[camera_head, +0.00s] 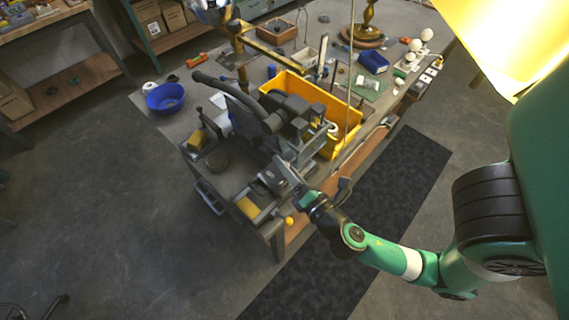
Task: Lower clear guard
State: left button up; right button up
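A dark grey bench machine (262,122) with a long curved arm stands on the near left part of the workbench. I cannot pick out a clear guard on it with certainty; any see-through part is too small or lost against the dark metal. My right arm comes in from the right, and my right gripper (300,190) is at the near front side of the machine, by a grey block-like part (281,176). Its fingers are too small and dark to tell open from shut, or whether they touch the machine. My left gripper does not show.
A yellow bin (341,109) stands right behind the machine. A blue bowl (165,97) is at the bench's left edge. A brass lamp base (368,32), a blue box (373,61) and several bulbs are farther back. A dark mat (397,190) lies on the floor in front.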

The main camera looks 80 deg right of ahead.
grip_shut()
dwell(0.8)
